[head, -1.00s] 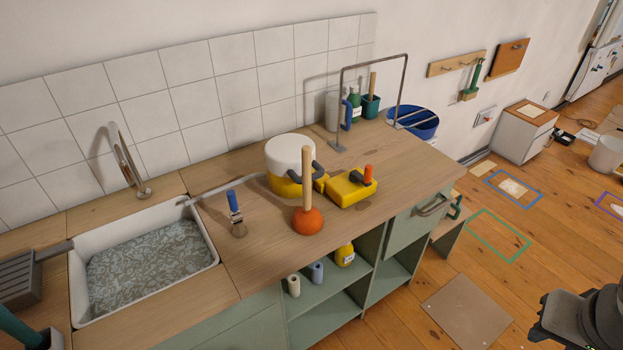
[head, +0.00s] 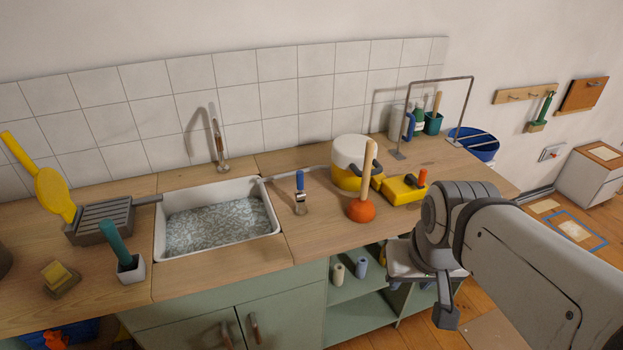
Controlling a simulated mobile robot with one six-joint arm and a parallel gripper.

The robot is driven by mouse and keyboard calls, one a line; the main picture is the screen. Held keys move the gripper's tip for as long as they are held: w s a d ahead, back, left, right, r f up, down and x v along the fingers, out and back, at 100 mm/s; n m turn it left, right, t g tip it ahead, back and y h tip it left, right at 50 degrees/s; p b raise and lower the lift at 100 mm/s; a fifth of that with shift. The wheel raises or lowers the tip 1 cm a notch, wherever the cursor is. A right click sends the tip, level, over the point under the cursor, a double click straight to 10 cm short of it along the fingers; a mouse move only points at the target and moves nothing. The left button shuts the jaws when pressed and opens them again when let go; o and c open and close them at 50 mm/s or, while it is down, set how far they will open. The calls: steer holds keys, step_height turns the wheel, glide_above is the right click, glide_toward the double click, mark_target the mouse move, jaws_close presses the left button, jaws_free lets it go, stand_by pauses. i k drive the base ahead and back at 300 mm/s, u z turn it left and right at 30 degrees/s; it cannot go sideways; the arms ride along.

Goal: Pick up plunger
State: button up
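The plunger (head: 363,190) stands upright on the wooden counter in the head view, its orange-red rubber cup down and its pale wooden handle up. It stands in front of the yellow and white bucket, and the handle overlaps the bucket in view. My gripper (head: 423,296) is at the lower right of the plunger in the picture, in front of the counter's edge. Its fingers look spread apart with nothing between them. It is not touching the plunger.
A yellow and white bucket (head: 350,152) and a yellow box (head: 399,191) stand close to the plunger. A metal frame (head: 437,79) stands behind. Counter in front of the plunger is clear.

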mark_target(361, 209)
steer(key=u, duration=0.05)
steer(key=i, duration=1)
